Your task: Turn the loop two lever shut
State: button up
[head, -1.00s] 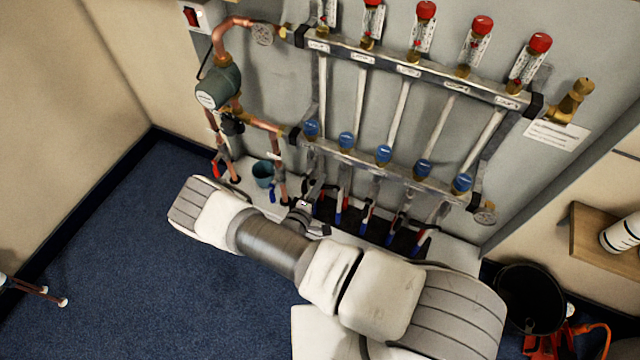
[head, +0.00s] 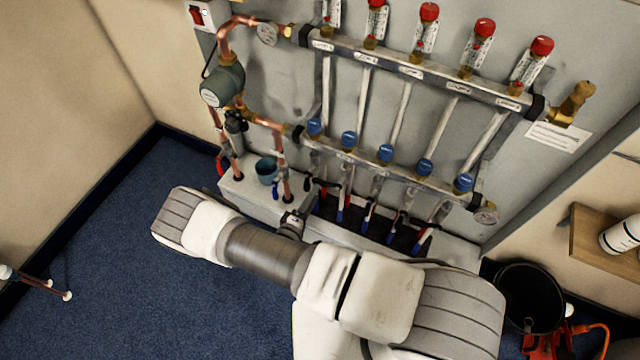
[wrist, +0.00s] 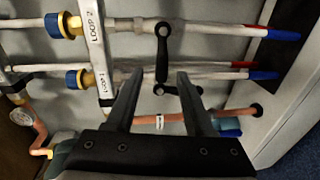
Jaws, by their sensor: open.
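The loop two lever (wrist: 162,55) is a black handle in the wrist view. It stands across its pale pipe (wrist: 215,29), with its free end pointing down the picture towards my gripper. The "LOOP 2" label (wrist: 95,30) is on the metal bar to the left. My gripper (wrist: 157,74) is open, with one black finger on each side of the lever's lower end in the picture. I cannot tell whether they touch or how far apart in depth they are. In the head view my gripper (head: 291,225) shows only partly beyond my wrist, below the manifold.
A second black lever (wrist: 180,89) lies along the loop one pipe, close to my right finger. Copper pipes (head: 264,123) and a teal cup (head: 267,171) are left of the loops. A black bucket (head: 530,295) stands right.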

jog(key=v, duration=0.5)
jog(key=shift+s+a+r, duration=0.1)
jog(key=shift+s+a, duration=0.05)
jog(key=shift+s, duration=0.15)
